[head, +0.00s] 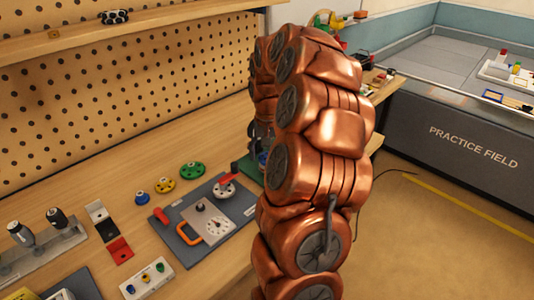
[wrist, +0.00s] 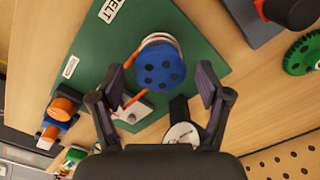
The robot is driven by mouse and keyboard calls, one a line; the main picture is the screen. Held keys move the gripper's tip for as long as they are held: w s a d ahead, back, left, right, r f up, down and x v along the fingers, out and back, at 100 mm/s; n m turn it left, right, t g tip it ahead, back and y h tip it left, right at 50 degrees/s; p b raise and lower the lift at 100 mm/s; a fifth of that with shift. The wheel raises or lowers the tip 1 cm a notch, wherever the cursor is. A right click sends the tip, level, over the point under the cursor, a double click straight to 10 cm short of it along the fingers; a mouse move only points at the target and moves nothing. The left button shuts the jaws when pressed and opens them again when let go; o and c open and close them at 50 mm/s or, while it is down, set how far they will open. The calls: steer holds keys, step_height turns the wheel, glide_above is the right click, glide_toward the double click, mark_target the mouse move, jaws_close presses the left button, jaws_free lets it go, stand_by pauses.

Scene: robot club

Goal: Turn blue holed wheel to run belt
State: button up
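The blue holed wheel (wrist: 160,66) stands on a green board (wrist: 205,48) labelled BELT in the wrist view. An orange belt (wrist: 131,100) runs from beside the wheel down-left towards a pale block (wrist: 132,116). My gripper (wrist: 161,72) is open, with one dark finger on each side of the wheel in the picture. Gaps show between the fingers and the wheel; I see no contact.
An orange and blue part (wrist: 62,109) sits at the board's left edge. A green gear (wrist: 303,54) lies on the wooden bench to the right. In the head view, a grey panel with a dial (head: 215,227) stands left of my arm, near loose coloured wheels (head: 193,170).

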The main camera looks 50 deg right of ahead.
steer(key=c, duration=1)
steer(key=shift+f+m+b, duration=0.15)
steer(key=shift+m+b, duration=0.15)
steer(key=shift+b, duration=0.25)
